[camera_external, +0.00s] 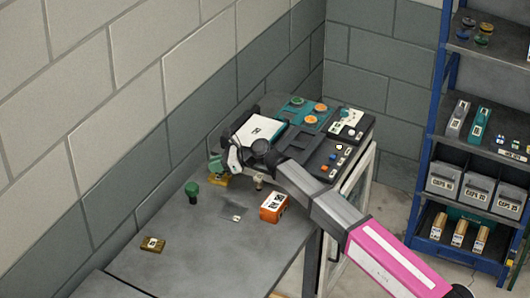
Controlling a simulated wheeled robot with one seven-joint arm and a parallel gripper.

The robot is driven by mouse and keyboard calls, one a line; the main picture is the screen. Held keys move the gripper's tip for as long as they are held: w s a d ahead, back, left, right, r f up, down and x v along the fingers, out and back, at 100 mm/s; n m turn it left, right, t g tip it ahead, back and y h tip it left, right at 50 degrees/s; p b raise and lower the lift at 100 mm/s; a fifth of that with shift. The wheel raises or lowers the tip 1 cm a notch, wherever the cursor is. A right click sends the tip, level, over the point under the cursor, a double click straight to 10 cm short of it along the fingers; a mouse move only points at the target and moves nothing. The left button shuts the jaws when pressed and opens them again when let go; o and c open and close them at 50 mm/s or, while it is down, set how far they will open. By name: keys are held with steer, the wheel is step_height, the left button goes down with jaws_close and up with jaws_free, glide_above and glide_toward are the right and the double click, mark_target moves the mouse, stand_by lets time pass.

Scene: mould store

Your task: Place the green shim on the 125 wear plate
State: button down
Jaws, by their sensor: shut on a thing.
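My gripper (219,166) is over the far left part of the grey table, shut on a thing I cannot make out. A yellow plate (218,181) shows just under the gripper, partly covered; I cannot tell whether they touch. A brass-coloured plate (152,244) with a white label lies flat at the near left. The labels are too small to tell which plate is the 125 wear plate. A green-topped, dark-stemmed piece (192,190) stands upright left of the gripper. I cannot pick out the green shim for certain.
An orange labelled box (273,207) and a small peg (258,183) stand right of the gripper. A small white tag (236,218) lies nearby. Dark trays with teal and orange parts (313,120) fill the table's back. The block wall borders the left. The table's near part is mostly clear.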

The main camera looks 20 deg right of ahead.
steer(key=shift+f, duration=0.9)
steer(key=shift+f, duration=0.15)
steer(key=c, duration=1.1)
jaws_free()
steer(key=v, duration=0.3)
steer(key=shift+s, duration=0.1)
steer(key=shift+r, duration=3.65)
